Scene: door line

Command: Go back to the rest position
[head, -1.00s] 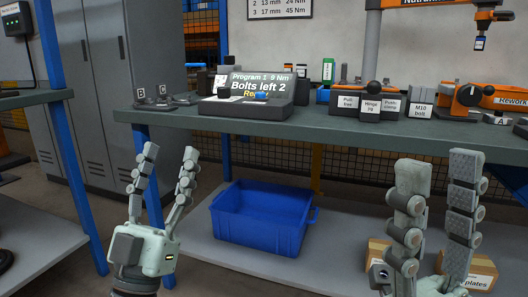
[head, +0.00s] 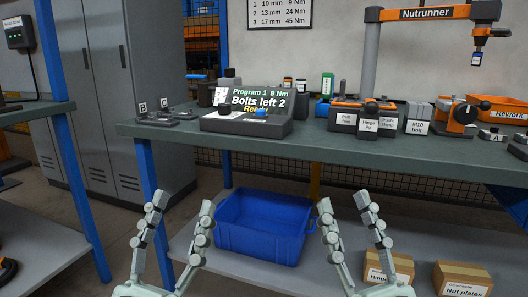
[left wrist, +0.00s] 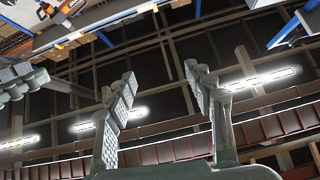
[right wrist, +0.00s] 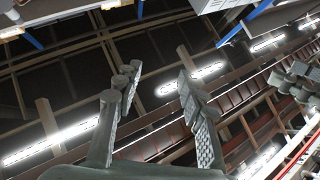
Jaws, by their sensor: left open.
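My left gripper (head: 180,215) is in the lower left of the head view, in front of the workbench. Its fingers point up, stand well apart and hold nothing. My right gripper (head: 344,215) is in the lower middle of the head view, to the right of the left one. Its fingers are spread and empty. They also show apart in the right wrist view (right wrist: 160,88). Neither gripper touches anything.
The workbench (head: 300,150) carries a display (head: 250,104) reading "Bolts left 2, Ready", labelled blocks and a nutrunner stand (head: 368,60). A blue crate (head: 262,240) and cardboard boxes (head: 462,277) stand on the shelf below. Grey lockers (head: 110,100) are at the left.

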